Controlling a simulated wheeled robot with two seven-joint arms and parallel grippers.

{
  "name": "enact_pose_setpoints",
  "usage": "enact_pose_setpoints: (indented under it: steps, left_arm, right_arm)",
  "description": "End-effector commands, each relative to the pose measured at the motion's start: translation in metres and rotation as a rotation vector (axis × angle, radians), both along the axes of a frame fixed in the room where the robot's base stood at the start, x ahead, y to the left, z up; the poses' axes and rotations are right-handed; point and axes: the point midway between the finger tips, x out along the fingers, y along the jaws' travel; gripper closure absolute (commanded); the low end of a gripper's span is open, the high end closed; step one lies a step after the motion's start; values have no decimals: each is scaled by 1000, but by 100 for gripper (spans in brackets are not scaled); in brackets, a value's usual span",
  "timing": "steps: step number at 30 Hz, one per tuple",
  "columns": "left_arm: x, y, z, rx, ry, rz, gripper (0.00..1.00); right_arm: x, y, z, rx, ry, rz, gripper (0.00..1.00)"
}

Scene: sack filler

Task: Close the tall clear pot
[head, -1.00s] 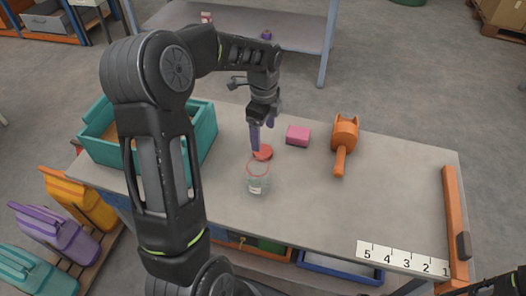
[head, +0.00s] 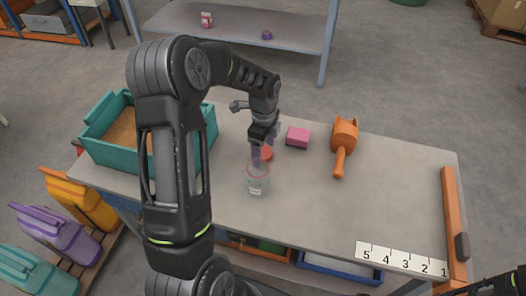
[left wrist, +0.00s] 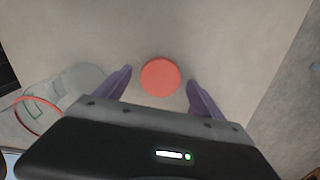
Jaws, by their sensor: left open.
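The clear pot (head: 258,181) stands upright on the workbench with a red ring at its open top and a label on its side. In the left wrist view the pot (left wrist: 38,117) is at the left edge, partly cut off. A flat red lid (left wrist: 160,77) lies on the bench behind the pot; in the head view the lid (head: 267,154) is partly hidden by a finger. My left gripper (head: 264,155) is open above the lid. In the left wrist view the purple fingers of the left gripper (left wrist: 159,80) are on either side of the lid, with gaps.
A pink block (head: 298,137) and an orange scoop (head: 344,138) lie to the right of the lid. A teal bin (head: 185,163) of brown material stands at the left. A numbered strip (head: 400,261) and orange bar (head: 455,225) lie right. The bench's middle right is clear.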

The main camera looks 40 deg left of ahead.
Motion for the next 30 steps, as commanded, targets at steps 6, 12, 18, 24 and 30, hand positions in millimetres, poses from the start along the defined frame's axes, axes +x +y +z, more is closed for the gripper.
enact_pose_setpoints:
  steps: [6, 12, 18, 24, 30]
  left_arm:
    - [0, 0, -1, 0, -1, 0, 21]
    - [0, 0, -1, 0, -1, 0, 21]
    - [0, 0, -1, 0, -1, 0, 22]
    - [0, 0, -1, 0, -1, 0, 38]
    - [0, 0, -1, 0, -1, 0, 55]
  right_arm:
    - [0, 0, 0, 0, 0, 0, 26]
    - [0, 0, 0, 0, 0, 0, 26]
    - [0, 0, 0, 0, 0, 0, 26]
    - [0, 0, 0, 0, 0, 0, 26]
    - [0, 0, 0, 0, 0, 0, 26]
